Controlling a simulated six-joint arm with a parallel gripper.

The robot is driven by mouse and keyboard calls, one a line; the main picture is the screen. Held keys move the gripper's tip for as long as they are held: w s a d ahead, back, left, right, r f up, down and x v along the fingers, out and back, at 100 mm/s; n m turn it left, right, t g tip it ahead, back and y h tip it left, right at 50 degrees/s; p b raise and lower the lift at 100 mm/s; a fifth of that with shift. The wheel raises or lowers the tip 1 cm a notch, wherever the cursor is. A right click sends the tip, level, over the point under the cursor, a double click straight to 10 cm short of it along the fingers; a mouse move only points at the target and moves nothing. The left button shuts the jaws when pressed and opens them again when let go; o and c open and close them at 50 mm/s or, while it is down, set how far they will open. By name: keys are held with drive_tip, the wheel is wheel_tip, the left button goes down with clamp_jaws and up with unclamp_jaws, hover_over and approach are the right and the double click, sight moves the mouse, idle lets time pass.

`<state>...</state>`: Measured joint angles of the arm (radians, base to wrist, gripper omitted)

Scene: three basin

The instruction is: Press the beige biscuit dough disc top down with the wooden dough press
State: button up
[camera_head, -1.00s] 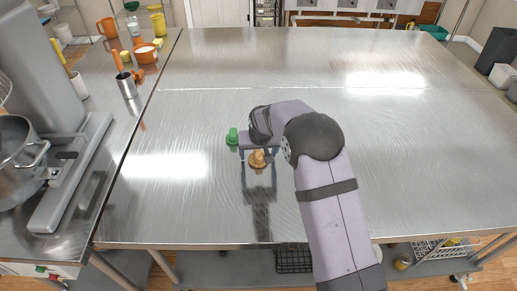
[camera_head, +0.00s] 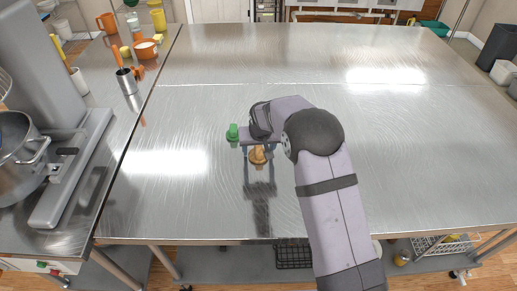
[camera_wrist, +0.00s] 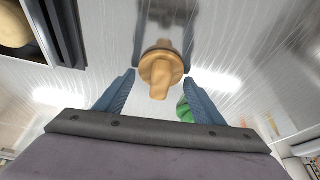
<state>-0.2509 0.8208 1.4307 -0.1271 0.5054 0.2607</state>
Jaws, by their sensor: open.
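The wooden dough press (camera_head: 257,156) is a small tan piece standing on the steel table. In the wrist view, the press (camera_wrist: 160,72) shows a round body with a knob pointing towards the camera. My gripper (camera_head: 259,160) is open, with blue-grey fingers apart on either side of the press. In the wrist view, the gripper (camera_wrist: 160,78) has the press between and slightly beyond its fingertips. I cannot tell whether they touch it. I cannot make out a separate beige dough disc.
A green object (camera_head: 232,132) stands just left of the gripper and shows by the right finger in the wrist view (camera_wrist: 184,110). A side counter at left holds a pot (camera_head: 18,160), a metal cup (camera_head: 127,82) and an orange bowl (camera_head: 145,49). The table's right side is clear.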

sight(259, 147)
drive_tip(key=shift+r, duration=0.25)
drive_tip(key=shift+r+p, duration=0.3)
drive_tip(key=shift+p, duration=0.05)
idle(0.3)
clamp_jaws()
drive_tip(key=shift+r, duration=0.2)
drive_tip(key=shift+r+p, duration=1.9)
drive_tip(key=shift+r, duration=1)
